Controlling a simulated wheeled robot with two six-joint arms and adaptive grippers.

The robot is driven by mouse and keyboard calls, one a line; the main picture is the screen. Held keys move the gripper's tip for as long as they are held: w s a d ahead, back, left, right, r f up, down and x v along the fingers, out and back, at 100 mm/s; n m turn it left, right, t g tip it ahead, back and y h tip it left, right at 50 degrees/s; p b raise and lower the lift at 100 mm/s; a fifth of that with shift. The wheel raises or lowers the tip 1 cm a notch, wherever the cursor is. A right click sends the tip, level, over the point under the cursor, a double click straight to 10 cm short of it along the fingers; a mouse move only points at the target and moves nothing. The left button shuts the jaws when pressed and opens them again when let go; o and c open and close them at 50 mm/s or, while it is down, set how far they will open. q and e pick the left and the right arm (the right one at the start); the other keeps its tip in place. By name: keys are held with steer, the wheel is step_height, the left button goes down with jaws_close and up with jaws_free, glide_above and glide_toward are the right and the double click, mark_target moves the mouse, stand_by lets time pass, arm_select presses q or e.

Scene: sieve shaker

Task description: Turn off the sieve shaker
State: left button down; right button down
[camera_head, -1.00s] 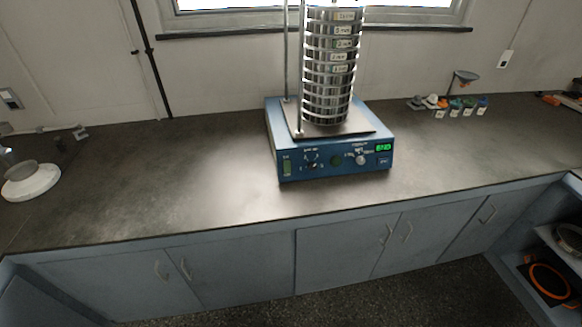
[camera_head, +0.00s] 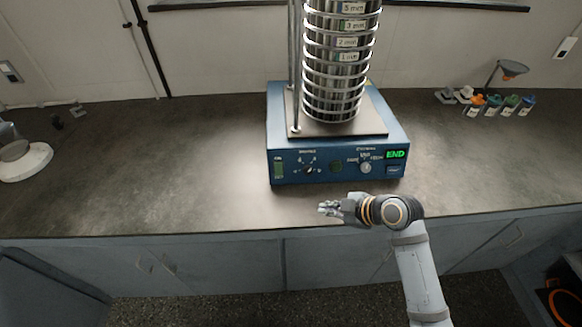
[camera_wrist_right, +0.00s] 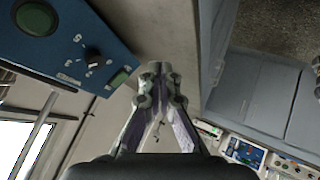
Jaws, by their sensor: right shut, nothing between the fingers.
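The sieve shaker has a blue base (camera_head: 320,165) with a tall stack of round metal sieves (camera_head: 338,75) on top. Its display (camera_head: 395,155) glows green and reads END. A green rectangular switch (camera_head: 279,170) is at the panel's left end; it also shows in the right wrist view (camera_wrist_right: 118,78), near the black knob (camera_wrist_right: 93,53) and a round green button (camera_wrist_right: 36,18). My right gripper (camera_head: 325,208) is in front of the panel, apart from it, pointing left. Its fingertips (camera_wrist_right: 160,70) are together and empty. My left gripper is out of view.
The dark countertop (camera_head: 150,170) is clear to the left of the shaker. A white round-based device (camera_head: 25,170) stands at the far left.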

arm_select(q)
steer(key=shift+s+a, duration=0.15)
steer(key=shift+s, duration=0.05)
arm_select(e)
steer(key=w+a+r+n+t+y, duration=0.1)
steer(key=w+a+r+n+y, duration=0.2)
steer(key=r+n, duration=0.3)
step_height(320, 180, up, 2)
steer(key=shift+w+a, duration=0.2)
steer(key=shift+w, duration=0.5)
steer(key=shift+a, duration=0.15)
